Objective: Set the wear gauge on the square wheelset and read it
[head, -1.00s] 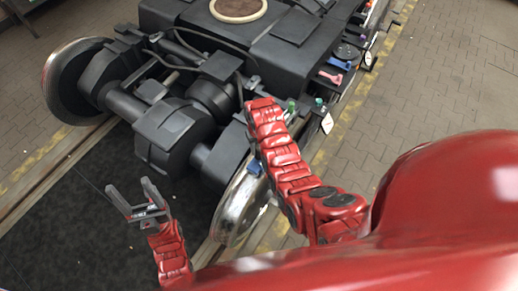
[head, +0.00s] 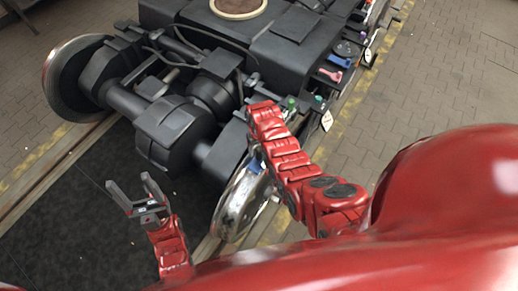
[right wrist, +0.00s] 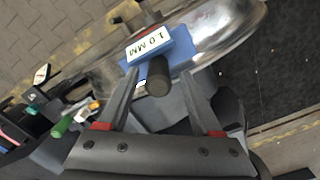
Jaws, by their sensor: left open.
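The wear gauge is a blue block (right wrist: 178,50) with a white label reading "1.0 MM" and a dark round knob (right wrist: 157,77). It sits at the rim of the near steel wheel (head: 240,206). In the head view only a bit of the gauge (head: 256,164) shows beside my right arm. My right gripper (right wrist: 159,73) has its fingers apart on either side of the knob, with gaps visible. In the head view its fingers are hidden. My left gripper (head: 130,181) is open and empty, left of the near wheel. I cannot tell which wheelset is square.
The dark bogie frame (head: 275,50) fills the upper middle, with the other wheel (head: 72,78) at the far left. Small coloured items, including a pink one (head: 328,75), lie along its right side. Dark floor (head: 70,240) lies open around my left gripper.

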